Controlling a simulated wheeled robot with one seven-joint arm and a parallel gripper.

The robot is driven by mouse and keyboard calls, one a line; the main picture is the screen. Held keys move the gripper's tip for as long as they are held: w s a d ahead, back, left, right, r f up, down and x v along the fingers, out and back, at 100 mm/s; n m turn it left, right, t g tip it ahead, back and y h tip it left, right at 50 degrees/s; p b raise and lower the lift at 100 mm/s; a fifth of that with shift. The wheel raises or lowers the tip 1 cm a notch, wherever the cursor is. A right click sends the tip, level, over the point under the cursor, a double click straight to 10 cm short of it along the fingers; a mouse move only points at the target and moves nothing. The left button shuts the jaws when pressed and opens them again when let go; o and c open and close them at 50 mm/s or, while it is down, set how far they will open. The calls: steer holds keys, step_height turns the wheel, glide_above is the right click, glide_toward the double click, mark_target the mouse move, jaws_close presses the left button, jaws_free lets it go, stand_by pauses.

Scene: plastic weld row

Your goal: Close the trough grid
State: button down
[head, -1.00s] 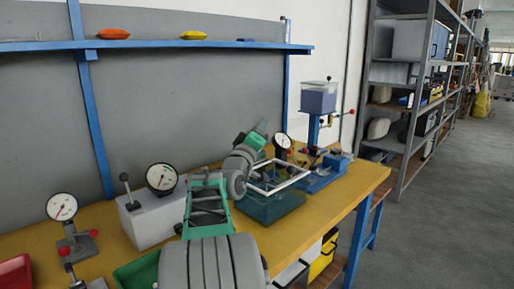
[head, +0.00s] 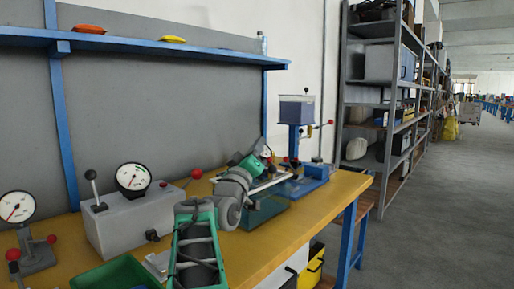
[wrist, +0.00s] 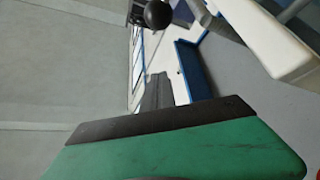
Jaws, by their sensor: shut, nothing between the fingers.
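The trough (head: 264,212) is a dark green see-through box on the yellow bench, right of the middle in the head view. A pale frame (head: 270,183), which looks like its grid, shows at the trough's top, partly hidden by my arm. I cannot tell how far it is tilted. My gripper (head: 262,149) is above and behind the trough's left part, its fingers small and hard to make out. In the wrist view the dark fingers (wrist: 157,90) are together and empty. A thick white bar (wrist: 265,42), probably the frame, is close at the upper right, apart from the fingers.
A grey box with gauge (head: 133,179) and lever stands left. A green tray (head: 118,272) is at the front left. Shelving (head: 385,110) and open floor lie right.

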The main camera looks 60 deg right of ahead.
stand_by(0.3)
step_height(320, 180, up, 4)
steer(key=p, duration=0.3)
steer(key=w+a+f+n+t+y+p, duration=0.1)
steer(key=w+a+f+t+y+p, duration=0.15)
steer(key=w+a+y+p, duration=0.55)
steer(key=w+a+f+n+t+y+p, duration=0.25)
steer(key=a+p, duration=0.35)
steer(key=a, duration=0.6)
steer(key=w+a+f+n+t+y+p, duration=0.1)
steer(key=w+a+f+y+p, duration=0.25)
steer(key=w+a+p, duration=0.5)
steer(key=s+a+n+g+y+p, duration=0.1)
steer(key=s+a+y+p, duration=0.2)
steer(key=s+a, duration=0.2)
steer(key=s+a+f+n+g+y+p, duration=0.1)
steer(key=s+a+n+g+y+p, duration=0.1)
steer(key=a, duration=1)
steer(key=s+a+f+n+g+y+p, duration=0.1)
steer(key=s+a+n+g+y+p, duration=0.1)
steer(key=s+a+p, duration=0.3)
steer(key=s+a+y, duration=0.1)
steer(key=s+a, duration=0.2)
steer(key=a, duration=0.1)
steer(key=shift+s+y+p, duration=0.15)
steer(key=shift+y+p, duration=0.15)
steer(key=shift+y, duration=0.1)
